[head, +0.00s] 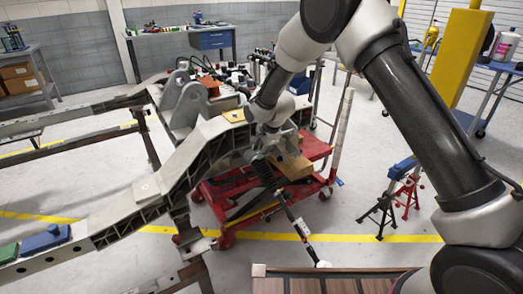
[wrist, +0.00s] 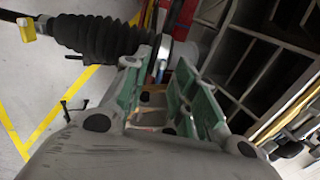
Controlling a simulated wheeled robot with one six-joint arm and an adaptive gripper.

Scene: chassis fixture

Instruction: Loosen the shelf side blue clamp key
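My gripper (head: 270,140) is at the end of the arm, beside the grey chassis frame (head: 195,150) near its raised middle part. In the wrist view its two green-padded fingers (wrist: 163,78) stand apart, so it is open. A blue block-like thing (head: 45,239) lies on the chassis rail at the far left, beside a green one (head: 8,253). No clamp key can be made out clearly.
A ribbed black boot (wrist: 95,38) on a rod is close to the fingers; it also shows in the head view (head: 263,172). A red lift cart (head: 225,235) with a cardboard box (head: 291,166) stands below.

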